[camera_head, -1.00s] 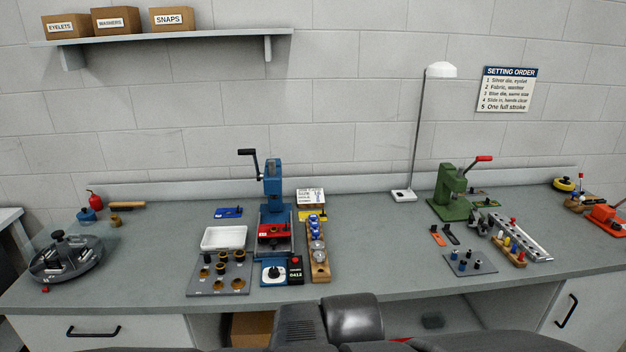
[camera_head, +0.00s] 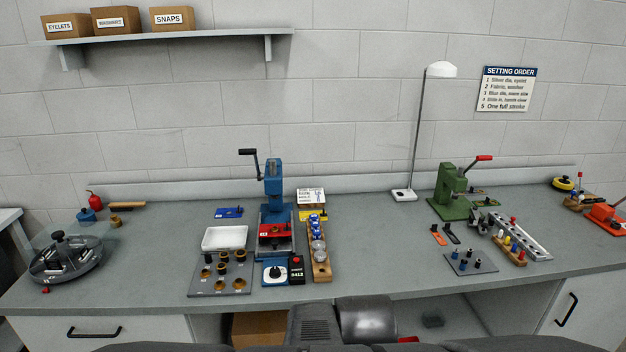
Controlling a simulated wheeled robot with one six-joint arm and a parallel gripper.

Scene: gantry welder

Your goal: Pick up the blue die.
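Small blue dies (camera_head: 315,222) stand in the far part of a narrow wooden rack (camera_head: 321,274), right of the blue press (camera_head: 272,190); they are too small to tell apart clearly. Round silvery pieces (camera_head: 318,247) sit nearer in the same rack. Dark grey parts of my arm show along the bottom edge, in front of the bench. My gripper's fingers are not in view, so I see nothing held.
A plate with several holes and dark-topped dies (camera_head: 237,283) and a white tray (camera_head: 225,238) lie left of the press. A control box (camera_head: 297,269) stands beside the rack. A green press (camera_head: 452,195) stands right; bench between is clear.

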